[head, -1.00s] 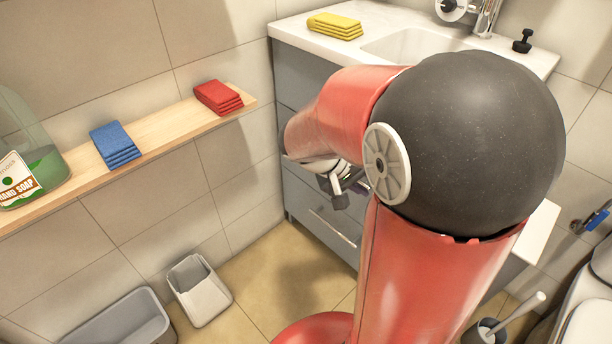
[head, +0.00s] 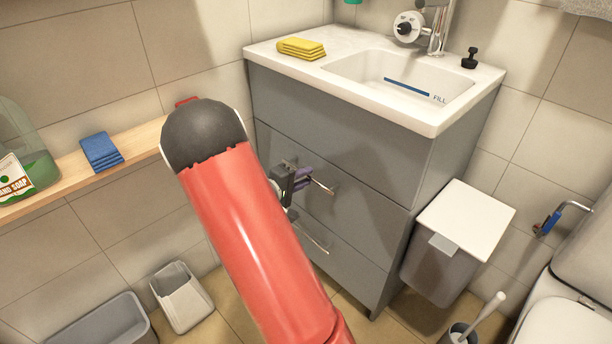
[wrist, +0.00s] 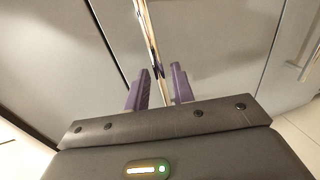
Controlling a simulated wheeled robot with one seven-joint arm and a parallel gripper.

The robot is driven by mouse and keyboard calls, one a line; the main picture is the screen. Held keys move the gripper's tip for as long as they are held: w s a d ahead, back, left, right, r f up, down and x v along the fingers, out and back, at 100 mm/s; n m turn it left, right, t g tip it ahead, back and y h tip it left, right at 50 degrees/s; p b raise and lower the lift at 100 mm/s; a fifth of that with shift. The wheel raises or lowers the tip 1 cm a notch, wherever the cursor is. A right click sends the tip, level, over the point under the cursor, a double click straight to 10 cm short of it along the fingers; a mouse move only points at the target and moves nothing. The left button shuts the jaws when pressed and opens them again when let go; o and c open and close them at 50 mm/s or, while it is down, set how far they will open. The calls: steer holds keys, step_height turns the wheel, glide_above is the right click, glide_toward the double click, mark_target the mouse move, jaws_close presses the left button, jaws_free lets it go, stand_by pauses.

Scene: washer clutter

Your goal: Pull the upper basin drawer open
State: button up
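The upper basin drawer (head: 365,205) is a grey front in the sink cabinet and looks flush with it. Its metal bar handle (head: 323,186) is partly hidden by my gripper (head: 300,178). In the wrist view, the handle (wrist: 147,28) runs between the purple fingertips of my gripper (wrist: 160,72). The fingers are apart, with a small gap visible on each side of the bar. The wrist view also shows the drawer front (wrist: 210,45) close ahead.
The lower drawer's handle (head: 311,238) sits below. A white-lidded bin (head: 465,215) stands right of the cabinet. A wooden shelf (head: 140,140) is on the left wall. A small bin (head: 182,297) and a grey tub (head: 105,325) are on the floor at left.

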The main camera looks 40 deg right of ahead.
steer(key=shift+x, duration=0.85)
jaws_close()
steer(key=f+b+v, duration=0.2)
steer(key=v, duration=0.9)
steer(key=f+b+v, duration=0.2)
steer(key=b+v, duration=0.1)
steer(key=v, duration=0.9)
steer(key=shift+a+b, duration=0.3)
steer(key=shift+a, duration=0.15)
steer(key=shift+f, duration=0.15)
